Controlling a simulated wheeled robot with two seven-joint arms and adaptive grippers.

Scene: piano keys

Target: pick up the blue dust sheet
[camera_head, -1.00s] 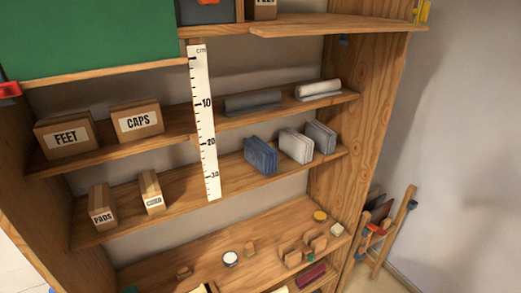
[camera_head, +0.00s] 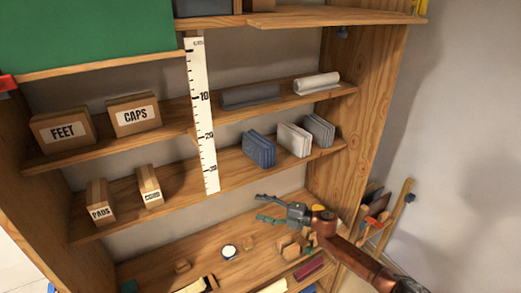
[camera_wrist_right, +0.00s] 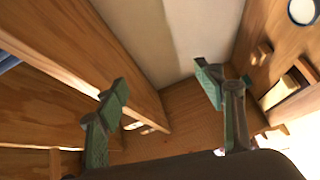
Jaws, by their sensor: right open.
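The blue dust sheet (camera_head: 258,150) is a folded, upright bundle on the middle shelf in the head view, left of a white and a grey bundle. My right gripper (camera_head: 262,208) is open and empty, in front of the shelves and below the blue bundle, apart from it. In the right wrist view, its two green fingers (camera_wrist_right: 163,95) stand wide apart with nothing between them. A sliver of blue cloth (camera_wrist_right: 8,62) shows at that view's left edge; I cannot tell whether it is the dust sheet. I do not make out my left gripper.
White (camera_head: 293,139) and grey (camera_head: 319,130) bundles stand close right of the blue one. A ruler strip (camera_head: 202,115) hangs to its left. A shelf with rolls (camera_head: 250,96) lies above. Small items, including a round white-topped one (camera_head: 229,251), lie on the lower shelf.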

